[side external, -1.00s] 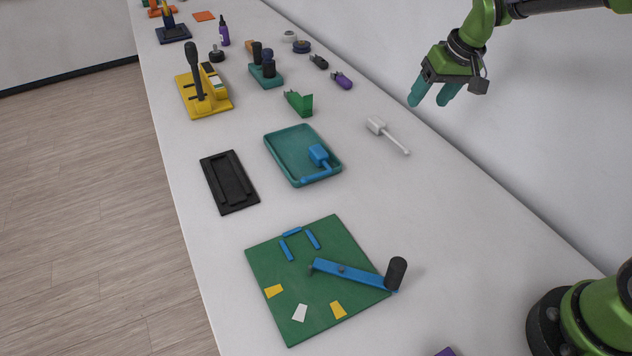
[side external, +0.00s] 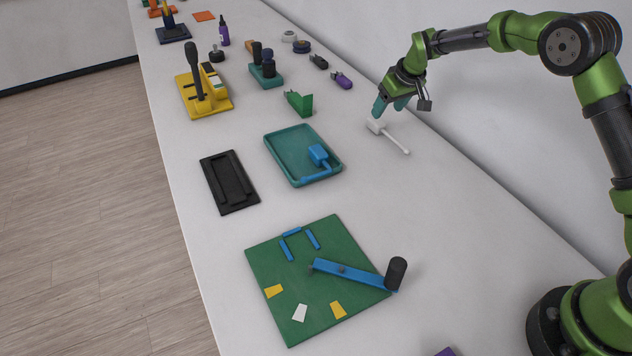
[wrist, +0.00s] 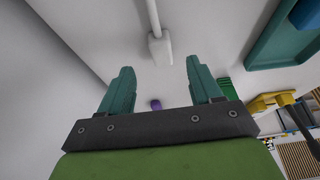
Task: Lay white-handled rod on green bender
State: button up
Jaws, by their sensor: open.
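The white-handled rod (side external: 390,136) lies on the white table near the wall, its block handle (side external: 376,126) at the far end and its thin rod pointing toward the near right. The green bender (side external: 318,268) is a flat green board at the near end, with a blue lever and black knob (side external: 396,272) on it. My gripper (side external: 391,106) is open, just above and behind the white handle. In the wrist view the white handle (wrist: 160,49) shows beyond and between the open teal fingertips (wrist: 160,76), with nothing between the fingers.
A teal tray (side external: 270,146) holding a blue-handled piece (side external: 318,154) stands left of the rod. A black slotted plate (side external: 208,176) lies farther left. A small green bracket (side external: 300,103) and a purple-handled item (side external: 342,80) lie nearby. The table between rod and bender is clear.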

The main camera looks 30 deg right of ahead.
aim_at(379, 122)
jog(key=shift+w+x, duration=0.2)
jog(key=shift+x, duration=1.35)
jog(key=shift+w+x, duration=0.15)
jog(key=shift+x, duration=1.35)
jog(key=shift+r, duration=0.15)
jog(key=shift+c, duration=0.3)
jog(key=c, duration=1.1)
jog(key=shift+r, duration=0.1)
